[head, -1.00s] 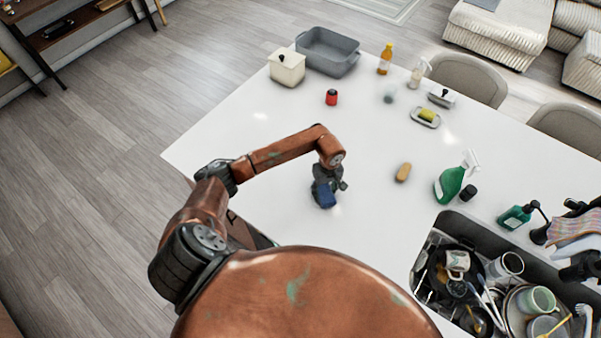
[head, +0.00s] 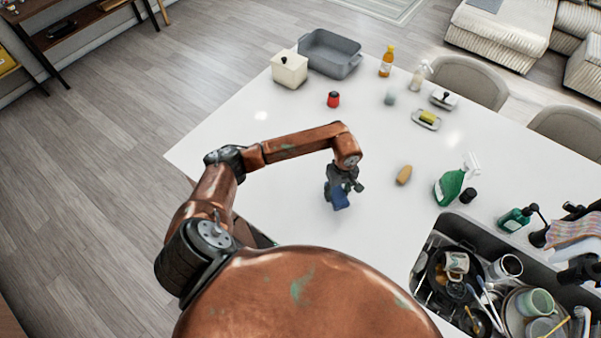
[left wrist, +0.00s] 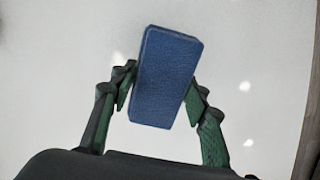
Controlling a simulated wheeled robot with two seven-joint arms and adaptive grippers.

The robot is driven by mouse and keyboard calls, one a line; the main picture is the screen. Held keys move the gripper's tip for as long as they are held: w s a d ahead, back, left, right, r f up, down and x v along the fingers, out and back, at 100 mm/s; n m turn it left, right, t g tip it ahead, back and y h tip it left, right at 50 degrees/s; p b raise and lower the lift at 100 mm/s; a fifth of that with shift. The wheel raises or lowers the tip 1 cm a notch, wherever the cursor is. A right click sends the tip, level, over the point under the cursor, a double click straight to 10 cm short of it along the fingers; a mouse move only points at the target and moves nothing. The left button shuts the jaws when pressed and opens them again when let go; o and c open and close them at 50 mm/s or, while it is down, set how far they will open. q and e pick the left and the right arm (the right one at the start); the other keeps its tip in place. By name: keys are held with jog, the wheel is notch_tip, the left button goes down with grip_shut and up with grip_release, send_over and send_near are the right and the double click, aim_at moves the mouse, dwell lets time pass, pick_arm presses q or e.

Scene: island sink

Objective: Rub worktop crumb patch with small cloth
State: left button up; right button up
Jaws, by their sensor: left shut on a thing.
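A small dark blue block-shaped cloth (head: 339,200) is held in my left gripper (head: 340,185) over the white worktop, left of the sink. In the left wrist view the blue cloth (left wrist: 166,77) sits tilted between the two fingers of the left gripper (left wrist: 160,88), which are shut on it. I cannot tell whether its underside touches the worktop. The crumb patch cannot be made out in either view. My right gripper is not in view.
A tan brush-like object (head: 404,175) and a green spray bottle (head: 450,186) stand right of the gripper. The sink (head: 424,262) is full of dishes. A red jar (head: 333,99), white canister (head: 290,69) and grey basin (head: 330,54) are farther back. The worktop's left side is clear.

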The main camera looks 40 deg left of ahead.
pick_arm(q)
jog(key=shift+r+p, duration=0.45)
jog(key=shift+r, duration=1.05)
